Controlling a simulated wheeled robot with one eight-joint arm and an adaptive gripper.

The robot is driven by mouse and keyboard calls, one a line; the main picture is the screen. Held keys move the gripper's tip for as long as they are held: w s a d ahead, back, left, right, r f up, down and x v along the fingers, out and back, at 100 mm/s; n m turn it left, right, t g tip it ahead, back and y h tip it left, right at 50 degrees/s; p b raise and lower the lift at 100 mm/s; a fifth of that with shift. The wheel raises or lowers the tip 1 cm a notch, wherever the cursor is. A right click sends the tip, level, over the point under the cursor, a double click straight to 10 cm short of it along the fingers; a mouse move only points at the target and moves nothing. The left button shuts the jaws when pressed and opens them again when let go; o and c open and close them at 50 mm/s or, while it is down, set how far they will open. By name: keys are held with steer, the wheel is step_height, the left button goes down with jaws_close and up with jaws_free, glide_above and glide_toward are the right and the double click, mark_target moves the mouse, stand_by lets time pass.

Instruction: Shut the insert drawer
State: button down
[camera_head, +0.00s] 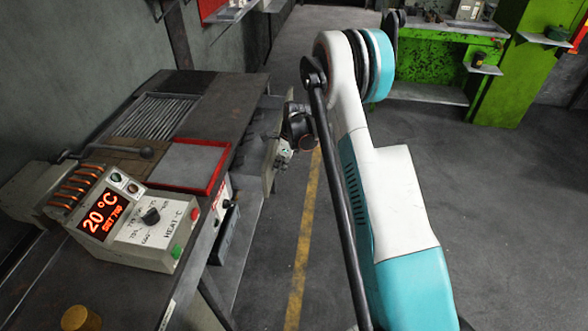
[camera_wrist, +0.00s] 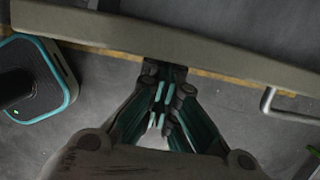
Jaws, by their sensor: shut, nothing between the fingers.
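The insert drawer (camera_head: 270,168) stands out from the right side of the bench in the head view, pulled open. Its pale front panel (camera_wrist: 225,55) crosses the upper part of the wrist view as a slanted bar, with a light handle (camera_wrist: 287,112) on its near side at the right. My gripper (camera_wrist: 164,92) is shut and empty, its fingertips close to the outer face of that panel, left of the handle. I cannot tell whether they touch it. In the head view my gripper (camera_head: 301,130) is small and partly hidden by my arm.
The bench (camera_head: 215,105) carries a heater control box (camera_head: 140,225) reading 20 °C and a red-edged tray (camera_head: 190,166). A dark drawer or box (camera_head: 228,232) shows under the bench. A yellow line (camera_head: 302,245) crosses open floor. A green machine (camera_head: 440,45) stands behind.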

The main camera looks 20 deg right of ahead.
steer(key=w+a, duration=0.2)
steer(key=a, duration=0.1)
steer(key=w+a, duration=0.3)
steer(key=a, duration=0.1)
steer(key=w+a, duration=0.2)
steer(key=a, duration=0.1)
steer(key=shift+w+a+b, duration=0.15)
steer(key=shift+a+b, duration=0.25)
